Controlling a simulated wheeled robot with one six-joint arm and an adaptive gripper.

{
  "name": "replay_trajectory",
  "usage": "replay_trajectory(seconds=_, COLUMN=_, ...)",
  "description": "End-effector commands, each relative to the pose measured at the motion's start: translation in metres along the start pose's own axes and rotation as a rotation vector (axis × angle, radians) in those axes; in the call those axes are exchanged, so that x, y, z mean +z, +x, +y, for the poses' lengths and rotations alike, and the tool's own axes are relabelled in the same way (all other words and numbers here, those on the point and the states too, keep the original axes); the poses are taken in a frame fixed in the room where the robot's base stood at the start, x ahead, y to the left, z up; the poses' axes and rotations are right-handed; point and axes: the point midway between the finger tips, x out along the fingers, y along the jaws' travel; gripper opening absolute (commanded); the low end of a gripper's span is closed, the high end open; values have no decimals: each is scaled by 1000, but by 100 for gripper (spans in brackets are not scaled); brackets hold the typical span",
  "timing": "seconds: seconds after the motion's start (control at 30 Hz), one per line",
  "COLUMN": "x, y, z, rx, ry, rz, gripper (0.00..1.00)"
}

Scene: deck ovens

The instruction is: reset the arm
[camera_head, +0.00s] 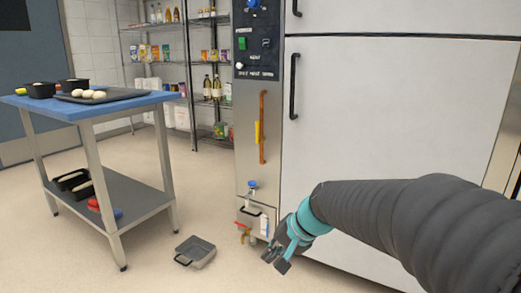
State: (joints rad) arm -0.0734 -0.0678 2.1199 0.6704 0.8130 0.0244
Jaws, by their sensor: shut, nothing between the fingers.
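My gripper (275,262) is at the lower middle of the head view, at the end of my arm, which reaches in from the right in a dark ribbed sleeve with a teal wrist. The gripper is shut and empty. It hangs in front of the lower part of the tall oven (390,120), just right of a small valve with a red handle (242,228). The wrist and sleeve hide part of the oven's lower front. I cannot tell how far the gripper is from the oven.
A blue-topped table (150,103) with a dark tray (70,97) and black tins stands at the left. Shelves (190,50) with bottles and boxes stand behind. The floor between table and oven is otherwise open.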

Motion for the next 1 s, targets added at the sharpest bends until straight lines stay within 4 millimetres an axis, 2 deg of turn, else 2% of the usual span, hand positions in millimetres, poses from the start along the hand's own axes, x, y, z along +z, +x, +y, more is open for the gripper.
replay_trajectory(seconds=0.03, x=16, y=-19, z=14, rx=56, ry=-63, rz=-1, gripper=0)
replay_trajectory(seconds=0.2, x=61, y=-64, z=66, rx=248, ry=-250, rz=-2, gripper=0)
replay_trajectory(seconds=0.3, x=82, y=-90, z=93, rx=345, ry=-337, rz=10, gripper=0)
replay_trajectory(seconds=0.47, x=106, y=-130, z=122, rx=457, ry=-432, rz=61, gripper=0)
replay_trajectory(seconds=0.57, x=118, y=-151, z=127, rx=484, ry=-461, rz=110, gripper=0)
replay_trajectory(seconds=0.8, x=126, y=-187, z=115, rx=462, ry=-471, rz=220, gripper=0)
replay_trajectory(seconds=1.0, x=126, y=-194, z=111, rx=459, ry=-471, rz=239, gripper=0)
